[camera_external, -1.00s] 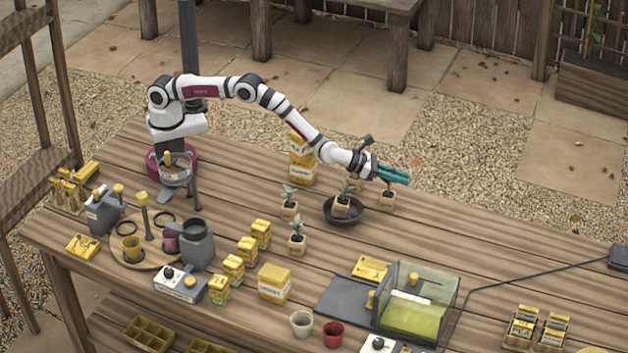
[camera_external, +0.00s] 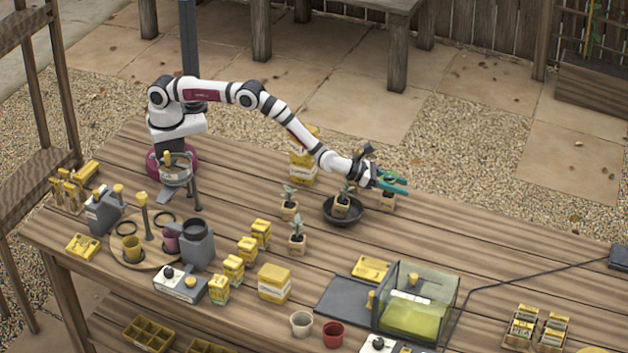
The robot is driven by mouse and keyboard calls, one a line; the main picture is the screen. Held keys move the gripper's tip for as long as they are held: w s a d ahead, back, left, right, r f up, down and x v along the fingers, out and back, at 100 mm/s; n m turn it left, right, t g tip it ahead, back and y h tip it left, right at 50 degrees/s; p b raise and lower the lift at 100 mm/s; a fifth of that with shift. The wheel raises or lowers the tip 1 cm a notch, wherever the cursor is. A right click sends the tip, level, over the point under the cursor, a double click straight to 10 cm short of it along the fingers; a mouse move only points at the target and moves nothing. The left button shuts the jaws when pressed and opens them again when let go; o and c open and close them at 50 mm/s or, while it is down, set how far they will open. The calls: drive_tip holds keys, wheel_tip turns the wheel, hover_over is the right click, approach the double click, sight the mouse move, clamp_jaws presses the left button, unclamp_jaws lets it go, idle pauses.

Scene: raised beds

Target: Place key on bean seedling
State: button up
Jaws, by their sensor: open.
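I cannot tell which is the bean seedling. My gripper (camera_external: 395,183) has teal fingers spread apart, pointing right, with nothing visibly held. I cannot make out a key.
The dark bowl (camera_external: 344,219) stands close below my wrist. Yellow packages (camera_external: 303,170) stand behind my forearm. A clear-sided case (camera_external: 430,292), a yellow box (camera_external: 274,283) and two small pots are nearer the front. The table right of my gripper is clear.

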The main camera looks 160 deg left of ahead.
drive_tip(key=s+d+r+n+g, duration=0.1)
drive_tip(key=s+d+r+n, duration=0.2)
drive_tip(key=d+r, duration=0.4)
drive_tip(key=s+d+r+n+g+y, duration=0.1)
drive_tip(key=s+d+r+n, duration=0.2)
drive_tip(key=d+r, duration=0.35)
drive_tip(key=s+d+r+n+g, duration=0.1)
drive_tip(key=s+d+r+n, duration=0.15)
drive_tip(key=d+r, duration=0.45)
drive_tip(key=s+d+f+n+h, duration=0.1)
drive_tip(key=s+d+n+h, duration=0.1)
drive_tip(key=s+d+h, duration=0.2)
drive_tip(key=s+d+f+n+g+h, duration=0.1)
drive_tip(key=s+d+n+h, duration=0.2)
drive_tip(key=s+d, duration=0.7)
drive_tip(key=s+d+f+n+g+h, duration=0.1)
drive_tip(key=s+d, duration=0.6)
drive_tip(key=d, duration=1.3)
drive_tip(key=f+n+h, duration=0.1)
drive_tip(key=n+h, duration=0.1)
drive_tip(key=h, duration=0.1)
drive_tip(key=shift+s+d+h, duration=0.25)
drive_tip(key=shift+d+h, duration=0.05)
